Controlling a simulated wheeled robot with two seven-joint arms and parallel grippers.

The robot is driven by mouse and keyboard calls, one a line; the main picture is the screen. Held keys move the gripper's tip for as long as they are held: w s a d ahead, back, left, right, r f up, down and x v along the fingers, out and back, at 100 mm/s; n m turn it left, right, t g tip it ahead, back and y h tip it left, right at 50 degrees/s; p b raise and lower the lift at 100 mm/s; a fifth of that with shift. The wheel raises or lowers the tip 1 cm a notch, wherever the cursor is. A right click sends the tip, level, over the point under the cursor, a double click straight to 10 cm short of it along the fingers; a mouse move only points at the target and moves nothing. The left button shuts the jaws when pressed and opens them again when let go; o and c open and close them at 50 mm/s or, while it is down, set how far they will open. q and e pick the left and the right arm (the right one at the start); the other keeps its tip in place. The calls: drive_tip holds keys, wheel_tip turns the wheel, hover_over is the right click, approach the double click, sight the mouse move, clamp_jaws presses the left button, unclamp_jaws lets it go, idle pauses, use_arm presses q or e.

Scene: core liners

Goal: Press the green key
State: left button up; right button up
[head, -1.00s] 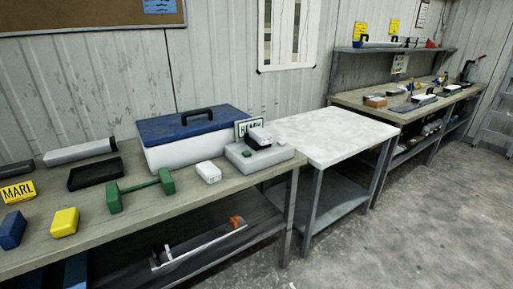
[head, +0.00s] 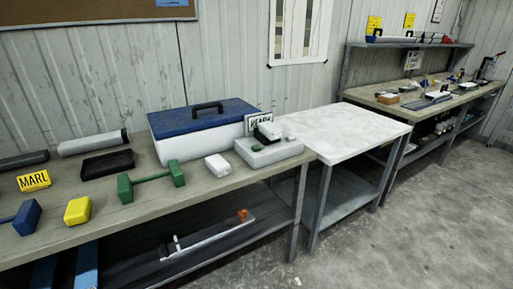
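A grey box-shaped device (head: 272,155) sits on the wooden workbench near its right end. A small green key (head: 255,147) appears on its top at the left, tiny in this view. A black and white block (head: 268,131) stands on the device, and a small white piece (head: 291,139) is at its right. A sign (head: 259,120), partly covered by the block, stands behind. Neither of my grippers shows in the head view.
The workbench (head: 200,198) also holds a blue-lidded cooler (head: 190,148), a white box (head: 218,166), a green dumbbell-shaped object (head: 152,180), a yellow block (head: 78,210) and a black tray (head: 107,163). A bare white table (head: 345,123) adjoins. Floor at right is clear.

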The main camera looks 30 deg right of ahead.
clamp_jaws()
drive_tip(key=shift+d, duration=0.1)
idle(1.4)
